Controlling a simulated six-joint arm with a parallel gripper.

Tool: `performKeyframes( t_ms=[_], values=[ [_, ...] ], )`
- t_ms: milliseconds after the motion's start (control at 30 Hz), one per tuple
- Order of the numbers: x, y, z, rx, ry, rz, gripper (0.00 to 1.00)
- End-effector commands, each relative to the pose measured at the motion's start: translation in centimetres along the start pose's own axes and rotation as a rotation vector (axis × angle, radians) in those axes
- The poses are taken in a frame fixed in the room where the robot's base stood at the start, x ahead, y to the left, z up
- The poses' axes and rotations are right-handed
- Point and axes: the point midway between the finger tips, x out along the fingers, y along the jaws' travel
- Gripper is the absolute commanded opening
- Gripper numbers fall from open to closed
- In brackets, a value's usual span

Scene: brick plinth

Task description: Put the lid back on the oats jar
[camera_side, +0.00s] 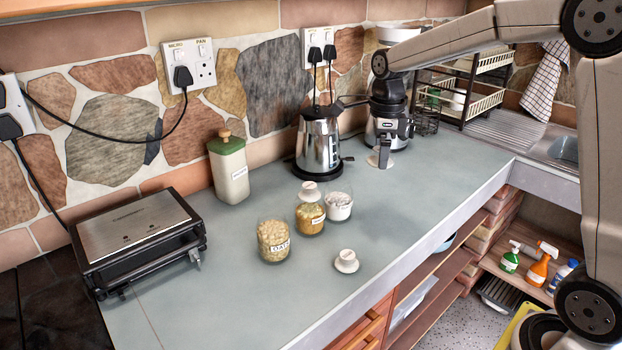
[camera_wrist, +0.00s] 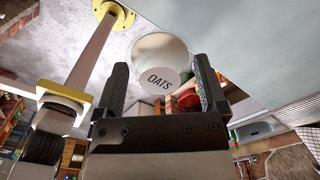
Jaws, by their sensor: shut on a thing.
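The oats jar (camera_side: 273,241) stands without a lid on the grey worktop, filled with pale oats and marked OATS. My gripper (camera_side: 383,152) is at the back of the worktop, well to the right of the jar and apart from it. In the wrist view my gripper (camera_wrist: 163,88) is shut on a white round lid (camera_wrist: 160,49) marked OATS, held between the two dark fingers. In the side view the held lid shows only small and pale at the fingertips. Another white lid (camera_side: 346,262) lies on the worktop to the right of the oats jar.
A lidded yellow-filled jar (camera_side: 310,214) and a jar of white contents (camera_side: 339,205) stand behind the oats jar. A green-topped canister (camera_side: 229,170), a kettle (camera_side: 318,142) and a grill (camera_side: 137,238) are nearby. The worktop's front middle is clear.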

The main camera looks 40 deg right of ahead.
Motion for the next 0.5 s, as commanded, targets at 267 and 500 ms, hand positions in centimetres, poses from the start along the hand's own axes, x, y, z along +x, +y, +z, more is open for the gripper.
performKeyframes(
  t_ms=[267,500],
  values=[
    [0.1,-0.1,1.0,-0.019,0.0,0.0,0.32],
    [0.7,-0.2,5.1,-0.097,0.0,0.0,0.32]
  ],
)
